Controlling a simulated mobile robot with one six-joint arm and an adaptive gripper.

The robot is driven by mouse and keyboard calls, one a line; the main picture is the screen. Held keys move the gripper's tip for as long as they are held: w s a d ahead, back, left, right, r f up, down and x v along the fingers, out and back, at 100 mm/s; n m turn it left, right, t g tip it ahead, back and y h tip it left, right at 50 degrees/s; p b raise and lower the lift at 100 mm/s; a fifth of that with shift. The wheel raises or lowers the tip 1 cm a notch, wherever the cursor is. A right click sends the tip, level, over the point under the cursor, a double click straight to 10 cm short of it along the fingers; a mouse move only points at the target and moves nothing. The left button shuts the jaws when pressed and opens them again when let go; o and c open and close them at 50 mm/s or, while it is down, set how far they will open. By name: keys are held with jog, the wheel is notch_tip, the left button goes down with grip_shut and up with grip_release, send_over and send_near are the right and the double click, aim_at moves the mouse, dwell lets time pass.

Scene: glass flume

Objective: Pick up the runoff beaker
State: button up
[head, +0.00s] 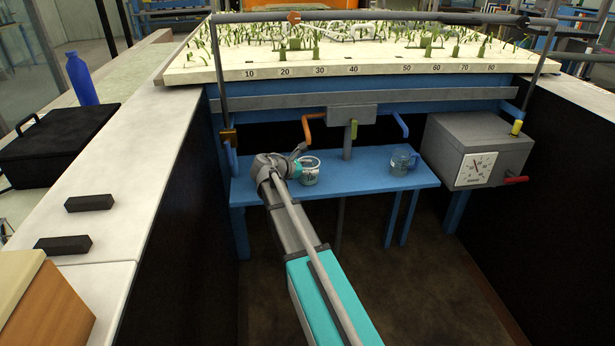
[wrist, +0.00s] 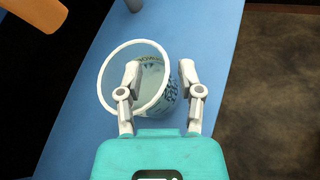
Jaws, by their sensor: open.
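A clear glass beaker with a white rim and printed marks (head: 311,174) stands on the blue shelf, beside my gripper (head: 299,152). In the wrist view the beaker (wrist: 150,98) shows its open mouth, and its body leans right in the picture. My gripper (wrist: 160,70) is open. One finger appears over or inside the mouth and the other along the outer right side, with the beaker's wall between them. I cannot tell whether either finger touches the glass.
The blue shelf (head: 350,180) is clear between the two vessels. An orange bent pipe (head: 308,128) and a grey downpipe (head: 348,140) hang above it. A grey box with a dial (head: 478,135) is at the right. The planted flume bed (head: 370,60) lies above.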

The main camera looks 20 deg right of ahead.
jog(key=shift+d, duration=0.1)
dwell(0.5)
grip_shut()
